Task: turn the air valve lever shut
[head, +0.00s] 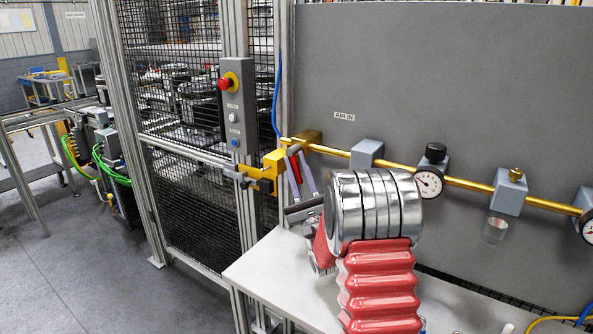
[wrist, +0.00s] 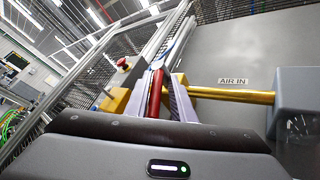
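The air valve (head: 303,139) is a brass-yellow body at the left end of the yellow pipe, on the grey panel. Its red lever (wrist: 156,94) stands out from the valve toward my gripper. In the wrist view my gripper (wrist: 160,92) has one pale finger on each side of the lever. The fingers stand apart, with a narrow gap showing on the lever's right side; contact on the left is unclear. In the head view my gripper (head: 300,170) is at the valve, and the lever is mostly hidden by the fingers.
A yellow latch (head: 262,171) sits on the cage post left of the valve. A control box (head: 236,107) with a red stop button is above it. The pipe (head: 462,184) carries a regulator and gauge (head: 430,178) to the right. A pale bench (head: 268,272) lies below.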

